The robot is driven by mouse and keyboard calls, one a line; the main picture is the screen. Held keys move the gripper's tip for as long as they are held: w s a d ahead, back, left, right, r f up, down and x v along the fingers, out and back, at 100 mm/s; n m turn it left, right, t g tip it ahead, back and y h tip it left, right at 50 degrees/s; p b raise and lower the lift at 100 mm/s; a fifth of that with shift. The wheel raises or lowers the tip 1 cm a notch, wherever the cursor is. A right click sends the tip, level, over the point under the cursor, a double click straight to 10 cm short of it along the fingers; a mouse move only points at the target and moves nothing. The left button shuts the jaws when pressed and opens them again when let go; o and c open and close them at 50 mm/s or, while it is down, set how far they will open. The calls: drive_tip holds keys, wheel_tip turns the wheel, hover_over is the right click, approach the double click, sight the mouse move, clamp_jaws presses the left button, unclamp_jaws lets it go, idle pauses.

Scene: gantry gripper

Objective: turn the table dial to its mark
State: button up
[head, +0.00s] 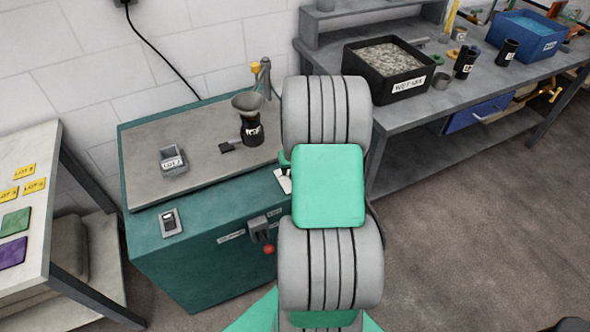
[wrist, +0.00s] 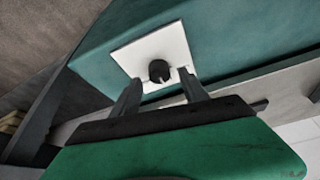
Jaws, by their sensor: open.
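The dial (wrist: 159,69) is a round black knob on a square white plate (wrist: 140,52), fixed to the teal surface of the cabinet, in the wrist view. A small pale line shows at the knob's lower edge; I cannot make out a mark on the plate. My gripper (wrist: 159,78) is open, with one finger on each side of the knob in the picture. I cannot tell whether the fingers touch it or how far off they are. In the head view the plate (head: 283,181) shows only partly; my arm hides the dial and most of the gripper.
The teal cabinet (head: 185,262) carries a LOT tray (head: 174,163), a dark grinder-like device (head: 250,122) and a small gauge (head: 170,222). A red-knobbed lever (head: 268,249) sits on its front. A workbench (head: 420,105) stands right, a card table (head: 60,150) left.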

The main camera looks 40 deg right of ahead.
drive_tip(key=v, duration=0.6)
drive_tip(key=shift+r, duration=0.25)
drive_tip(key=shift+s+a, duration=0.1)
drive_tip(key=shift+s, duration=0.05)
drive_tip(key=s+a+f+m+g+y, duration=0.1)
drive_tip(key=s+a+m+g+y, duration=0.3)
drive_tip(key=s+a, duration=0.8)
drive_tip(key=w+a+r+n+t+h, duration=0.2)
drive_tip(key=a+r+n, duration=0.7)
drive_tip(key=a+r, duration=0.5)
drive_tip(key=w+a+t, duration=0.1)
drive_tip(key=a, duration=0.2)
drive_tip(key=shift+w+a+r+n, duration=0.2)
drive_tip(key=shift+w+r+n, duration=0.05)
drive_tip(key=shift+w+n, duration=0.15)
